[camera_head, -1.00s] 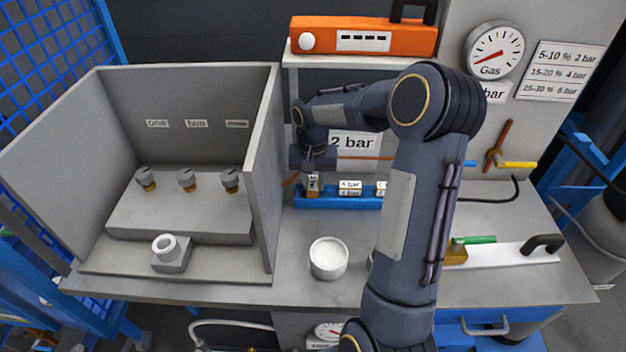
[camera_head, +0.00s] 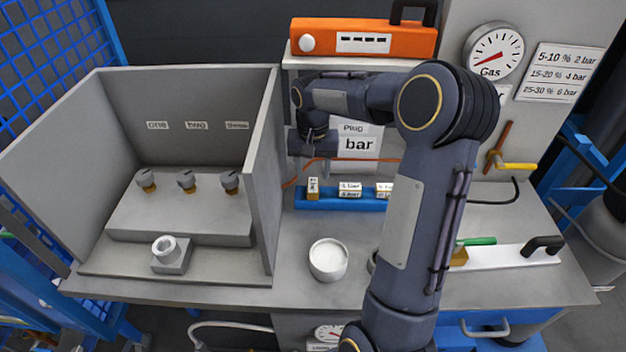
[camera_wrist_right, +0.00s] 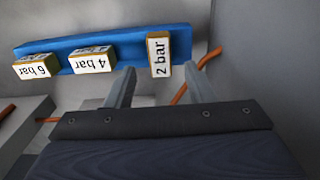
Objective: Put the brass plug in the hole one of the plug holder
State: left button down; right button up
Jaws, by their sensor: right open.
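The blue plug holder (camera_head: 335,203) lies on the bench under the shelf. A brass-sided plug with a white 2 bar label (camera_wrist_right: 159,54) stands at one end of it, its left end in the head view (camera_head: 313,190). It is turned crosswise to the other plugs. Whether it is fully seated in a hole cannot be told. My right gripper (camera_wrist_right: 163,86) is open and empty; its fingers are apart from the plug, above it in the head view (camera_head: 307,168). My left gripper is out of view.
Plugs labelled 4 bar (camera_wrist_right: 92,60) and 6 bar (camera_wrist_right: 37,66) sit along the holder. A grey open box (camera_head: 262,180) stands left, a white cup (camera_head: 328,260) in front. My right arm covers the bench's right middle. An orange cable (camera_head: 375,160) runs behind.

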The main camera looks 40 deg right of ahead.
aim_at(313, 185)
notch_tip(313, 185, up, 7)
jog(key=s+a+r+n+t+y, duration=0.2)
jog(key=s+a+r+n+t, duration=0.15)
jog(key=s+a, duration=0.75)
jog(key=s+a+f+n+t+y, duration=0.1)
jog(key=s+a+f, duration=0.1)
jog(key=s, duration=0.3)
jog(key=s+a+f+n+t, duration=0.1)
jog(key=s+a+f+n, duration=0.1)
jog(key=s+a, duration=0.3)
jog(key=shift+s+f+y, duration=0.4)
jog(key=shift+s+f, duration=0.1)
jog(key=shift+s, duration=0.25)
